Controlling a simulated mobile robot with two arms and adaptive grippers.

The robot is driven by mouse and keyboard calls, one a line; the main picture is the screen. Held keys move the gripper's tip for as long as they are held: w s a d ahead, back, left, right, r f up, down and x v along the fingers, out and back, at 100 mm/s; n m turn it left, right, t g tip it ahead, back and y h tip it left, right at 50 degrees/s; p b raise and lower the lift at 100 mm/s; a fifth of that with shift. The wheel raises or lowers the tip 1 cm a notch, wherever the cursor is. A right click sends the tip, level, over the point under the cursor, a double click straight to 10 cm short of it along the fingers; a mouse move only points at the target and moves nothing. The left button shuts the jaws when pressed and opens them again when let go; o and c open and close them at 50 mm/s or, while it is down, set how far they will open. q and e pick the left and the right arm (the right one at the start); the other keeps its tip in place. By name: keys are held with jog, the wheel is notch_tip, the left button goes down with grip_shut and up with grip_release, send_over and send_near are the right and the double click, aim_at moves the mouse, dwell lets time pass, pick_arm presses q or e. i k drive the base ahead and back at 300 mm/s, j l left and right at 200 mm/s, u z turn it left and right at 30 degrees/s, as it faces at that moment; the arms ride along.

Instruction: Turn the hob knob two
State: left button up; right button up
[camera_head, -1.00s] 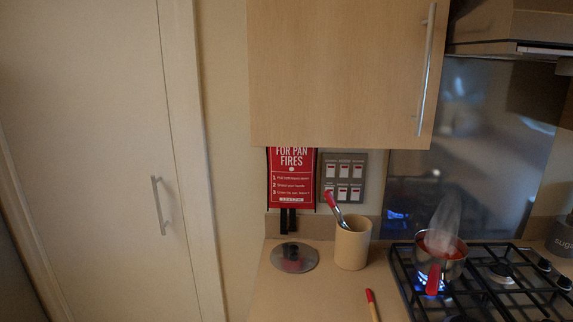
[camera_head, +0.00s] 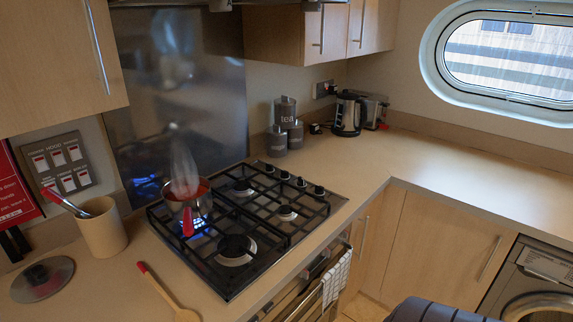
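The gas hob (camera_head: 262,222) is set in the counter, with black pan supports over its burners. Several dark hob knobs sit in a row along its right side, including one at the back (camera_head: 269,168), two in the middle (camera_head: 284,175) and (camera_head: 301,182), and one at the front (camera_head: 319,190). I see no label telling which is knob two. A steaming pan (camera_head: 178,205) with a red handle stands on the left rear burner, with blue flame under it. Neither of my grippers is in view.
A utensil pot (camera_head: 102,235), a glass lid (camera_head: 42,280) and a red-tipped wooden spoon (camera_head: 165,294) are left of the hob. Canisters (camera_head: 286,122), a kettle (camera_head: 348,116) and a toaster (camera_head: 374,110) stand behind right. The right counter (camera_head: 470,185) is clear.

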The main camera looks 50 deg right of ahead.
aim_at(301, 181)
jog(key=z, duration=1.75)
